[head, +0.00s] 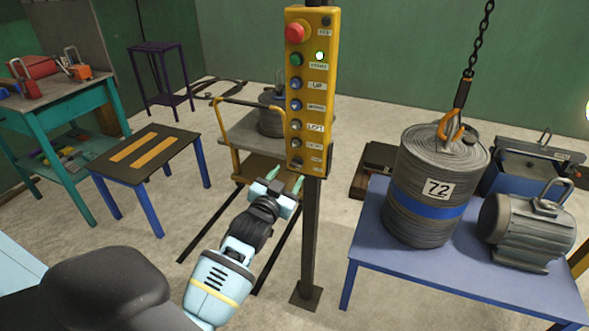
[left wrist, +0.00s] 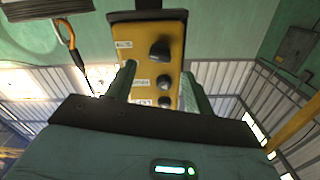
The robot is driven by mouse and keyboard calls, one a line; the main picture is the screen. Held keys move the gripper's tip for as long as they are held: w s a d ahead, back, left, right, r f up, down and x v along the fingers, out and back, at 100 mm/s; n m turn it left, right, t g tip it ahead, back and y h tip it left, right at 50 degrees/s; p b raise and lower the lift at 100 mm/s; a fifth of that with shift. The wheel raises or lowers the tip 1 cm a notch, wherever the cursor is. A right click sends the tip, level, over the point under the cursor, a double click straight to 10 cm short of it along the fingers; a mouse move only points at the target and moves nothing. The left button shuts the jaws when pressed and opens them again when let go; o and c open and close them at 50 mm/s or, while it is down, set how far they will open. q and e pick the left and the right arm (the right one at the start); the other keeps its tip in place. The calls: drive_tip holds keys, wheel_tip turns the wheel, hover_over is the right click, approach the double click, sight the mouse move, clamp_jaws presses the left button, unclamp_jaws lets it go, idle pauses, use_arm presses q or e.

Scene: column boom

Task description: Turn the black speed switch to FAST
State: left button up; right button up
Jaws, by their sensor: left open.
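The yellow control box (head: 310,90) is fixed to a dark post in the middle of the head view. The black speed switch (head: 297,161) appears to be its lowest control, beside a label too small to read. In the left wrist view it appears as a large black knob (left wrist: 160,50) near the box's end. My left gripper (head: 285,179) is open and empty, just below and in front of the box's lower end. In the left wrist view the fingers (left wrist: 158,88) point toward the box, apart from the knob. My right gripper is out of view.
A red button (head: 295,33) and several smaller buttons sit above the switch. A wire coil marked 72 (head: 432,185) stands on a blue table (head: 385,265) at right, below a chain hook (head: 461,97). A cart (head: 237,130) stands behind the post. A low table (head: 120,172) is at left.

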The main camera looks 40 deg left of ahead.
sight(295, 166)
use_arm(q)
drive_tip(key=shift+x, duration=2.45)
drive_tip(key=shift+d, duration=0.1)
drive_tip(key=c, duration=1)
